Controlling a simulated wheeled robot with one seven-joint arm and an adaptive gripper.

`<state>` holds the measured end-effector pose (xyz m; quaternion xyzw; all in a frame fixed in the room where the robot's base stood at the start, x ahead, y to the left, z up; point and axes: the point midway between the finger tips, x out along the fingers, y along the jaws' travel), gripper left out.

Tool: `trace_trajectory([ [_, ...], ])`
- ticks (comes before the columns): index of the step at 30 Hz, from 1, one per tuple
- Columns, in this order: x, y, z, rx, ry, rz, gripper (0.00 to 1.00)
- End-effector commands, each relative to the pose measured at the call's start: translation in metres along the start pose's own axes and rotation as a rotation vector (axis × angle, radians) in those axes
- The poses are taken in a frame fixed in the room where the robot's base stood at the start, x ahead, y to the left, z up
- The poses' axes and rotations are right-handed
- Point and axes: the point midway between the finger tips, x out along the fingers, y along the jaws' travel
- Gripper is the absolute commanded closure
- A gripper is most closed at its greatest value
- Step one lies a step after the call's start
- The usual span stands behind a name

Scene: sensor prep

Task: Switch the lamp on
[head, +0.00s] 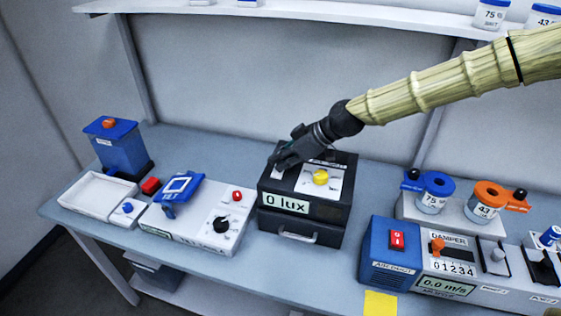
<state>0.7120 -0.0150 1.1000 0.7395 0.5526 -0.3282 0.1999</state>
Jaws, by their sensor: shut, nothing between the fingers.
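The black lamp box (267,218) stands mid-table, with a display (287,203) on its front that reads 0 lux. A yellow knob (320,177) sits on a pale plate on its top. A pale switch-like part (277,172) shows at the top left of the box, partly covered by my gripper. My gripper (278,164) is shut and empty, with its fingertips over that top left corner. I cannot tell whether the fingertips touch the box.
A white instrument (180,233) with a black dial and a blue handheld piece (178,190) is to the left. A blue airflow box (384,262) and two capped jars stand to the right. A shelf (330,12) runs above the back.

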Motion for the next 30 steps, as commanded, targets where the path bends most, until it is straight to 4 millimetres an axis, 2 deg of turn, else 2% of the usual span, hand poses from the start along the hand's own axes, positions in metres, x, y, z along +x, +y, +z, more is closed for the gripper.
trace_trajectory([
  [5, -0.004, -0.001, -0.005, -0.001, 0.000, 0.000, 1.00],
  [13, -0.030, -0.008, -0.034, -0.004, 0.000, -0.003, 1.00],
  [17, -0.040, -0.009, -0.028, -0.004, 0.001, -0.001, 1.00],
  [30, -0.092, -0.016, -0.027, -0.002, 0.002, 0.001, 1.00],
])
